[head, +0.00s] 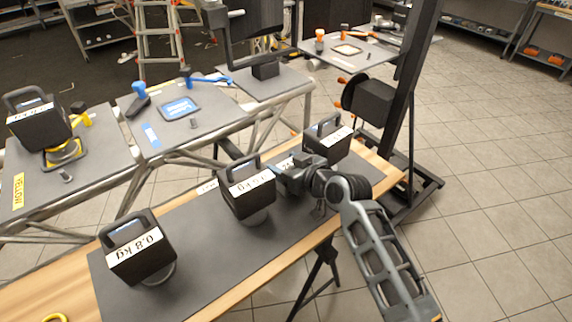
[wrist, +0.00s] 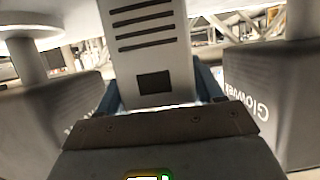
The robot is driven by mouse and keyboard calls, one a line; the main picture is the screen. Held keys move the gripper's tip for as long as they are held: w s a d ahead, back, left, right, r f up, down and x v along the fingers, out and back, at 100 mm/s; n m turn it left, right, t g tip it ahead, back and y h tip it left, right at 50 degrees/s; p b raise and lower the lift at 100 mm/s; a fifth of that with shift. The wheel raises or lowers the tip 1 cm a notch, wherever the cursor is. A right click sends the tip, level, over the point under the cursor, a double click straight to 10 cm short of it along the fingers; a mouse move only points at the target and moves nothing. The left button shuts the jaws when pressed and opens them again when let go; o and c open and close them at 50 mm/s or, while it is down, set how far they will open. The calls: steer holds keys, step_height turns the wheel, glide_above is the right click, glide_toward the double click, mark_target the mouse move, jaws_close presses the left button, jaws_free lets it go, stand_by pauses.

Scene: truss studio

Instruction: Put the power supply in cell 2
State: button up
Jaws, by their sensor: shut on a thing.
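In the wrist view, a light grey thing with dark slots and a black square, apparently the power supply (wrist: 145,50), stands between the dark blue fingers of my gripper (wrist: 160,98). My gripper is shut on it. In the head view my gripper (head: 290,175) is low over the dark mat, between two black handled boxes, and the power supply is mostly hidden there. I cannot read a "2" that marks cell 2 in either view.
Handled boxes labelled 0.8 kg (head: 140,248) and 1.5 kg (head: 247,187), and another (head: 328,138), stand on the mat (head: 215,258). Two flank my gripper closely. Behind are grey panels on trusses, with a yellow label (head: 18,190) and a blue pad (head: 179,108). A black post stands right.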

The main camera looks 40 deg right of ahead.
steer(key=shift+f, duration=0.1)
steer(key=o, duration=1.3)
steer(key=shift+c, duration=0.2)
steer(key=shift+s+r, duration=0.1)
steer(key=shift+r, duration=0.1)
steer(key=b+v, duration=0.1)
steer(key=v, duration=1)
steer(key=shift+s, duration=0.4)
steer(key=shift+r, duration=0.15)
